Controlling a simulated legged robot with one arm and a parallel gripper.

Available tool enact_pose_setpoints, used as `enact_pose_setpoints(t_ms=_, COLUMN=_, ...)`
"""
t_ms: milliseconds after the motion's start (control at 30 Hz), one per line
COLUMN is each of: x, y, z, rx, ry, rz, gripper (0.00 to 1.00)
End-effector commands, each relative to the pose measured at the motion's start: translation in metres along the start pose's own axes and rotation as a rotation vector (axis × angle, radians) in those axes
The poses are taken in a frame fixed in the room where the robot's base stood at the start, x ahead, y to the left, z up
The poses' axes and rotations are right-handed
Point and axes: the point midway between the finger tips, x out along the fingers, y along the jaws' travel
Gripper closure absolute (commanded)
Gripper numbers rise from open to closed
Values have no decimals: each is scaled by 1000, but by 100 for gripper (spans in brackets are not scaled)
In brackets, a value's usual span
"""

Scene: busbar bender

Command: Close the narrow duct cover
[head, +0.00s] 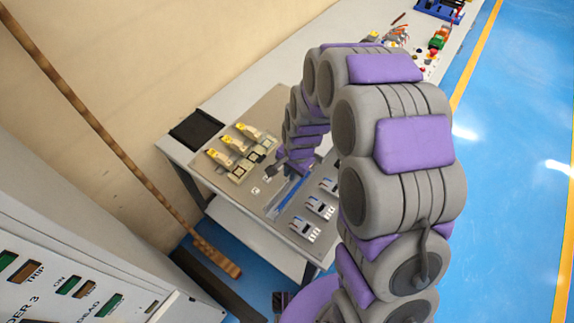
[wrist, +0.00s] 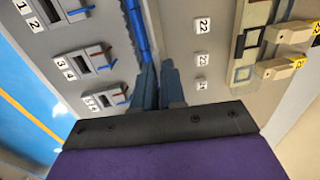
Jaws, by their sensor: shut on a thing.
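The narrow duct (wrist: 136,28) runs up the panel in the wrist view, with blue wires showing along it. In the head view its blue line (head: 289,194) shows in front of my gripper (head: 282,163). A thin grey strip, which looks like the narrow duct cover (wrist: 153,32), stands along the duct's right side, so part of the duct is open. In the wrist view, my gripper (wrist: 159,82) has its two dark fingers close together at the strip's near end, shut on it. The fingers and the black gripper body hide the held part.
Numbered switch blocks (wrist: 82,61) with blue wires lie left of the duct in the wrist view. Number tags (wrist: 201,55) and yellow-tagged terminals (wrist: 283,66) lie to the right. In the head view, a labelled cabinet (head: 75,275) stands at lower left, and a brown pole (head: 120,150) leans nearby.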

Motion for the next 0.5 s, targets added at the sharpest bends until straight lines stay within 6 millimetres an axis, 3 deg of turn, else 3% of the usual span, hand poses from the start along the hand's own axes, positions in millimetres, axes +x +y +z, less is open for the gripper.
enact_pose_setpoints(t_ms=500, x=12, y=39, z=2, rx=0, ry=-8, rz=11, gripper=100)
